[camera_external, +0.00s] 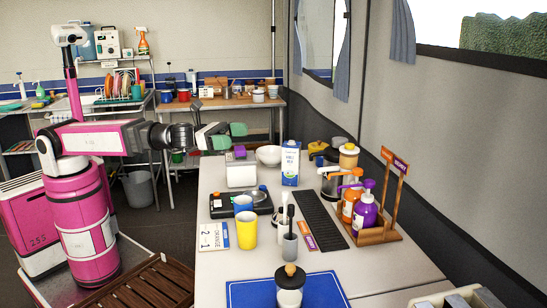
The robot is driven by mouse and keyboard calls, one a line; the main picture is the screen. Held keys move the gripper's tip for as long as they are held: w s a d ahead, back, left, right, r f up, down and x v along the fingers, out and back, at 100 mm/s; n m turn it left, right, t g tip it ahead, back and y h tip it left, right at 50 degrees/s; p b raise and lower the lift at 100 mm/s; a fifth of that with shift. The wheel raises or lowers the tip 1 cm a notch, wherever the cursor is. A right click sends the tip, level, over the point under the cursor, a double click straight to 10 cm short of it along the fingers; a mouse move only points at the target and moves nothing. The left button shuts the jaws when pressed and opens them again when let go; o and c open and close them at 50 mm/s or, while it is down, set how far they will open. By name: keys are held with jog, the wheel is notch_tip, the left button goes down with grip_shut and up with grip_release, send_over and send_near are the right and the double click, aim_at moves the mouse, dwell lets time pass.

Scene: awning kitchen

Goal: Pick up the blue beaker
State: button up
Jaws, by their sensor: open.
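A blue cup-shaped vessel (242,204), which looks like the blue beaker, stands on the near white table. It is just behind a yellow cup (246,230), which hides part of it. My gripper (230,136) has green fingertips, which are apart with nothing visible between them. It is above the far left end of the table, higher than the blue beaker and behind it, well clear of it.
A black device (262,202) lies beside the blue beaker. A grey-white box (241,174), a bowl (269,155) and a milk carton (290,163) stand behind. A wooden rack (377,235) with pump bottles is at the right. A blue mat (250,294) lies in front.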

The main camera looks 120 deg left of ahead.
aim_at(243, 200)
jog(key=s+d+f+n+g+y, duration=0.2)
jog(key=d+f+n+g+y, duration=0.1)
jog(key=d, duration=0.3)
jog(key=f, duration=1.4)
jog(key=shift+w+a+f, duration=0.1)
jog(key=shift+w+a, duration=0.05)
jog(key=shift+w, duration=0.05)
jog(key=shift+w+a+f, duration=0.15)
jog(key=shift+w+a, duration=0.05)
jog(key=shift+w, duration=0.3)
jog(key=x, duration=0.6)
jog(key=shift+w+a, duration=0.1)
jog(key=shift+w, duration=0.15)
jog(key=c, duration=1)
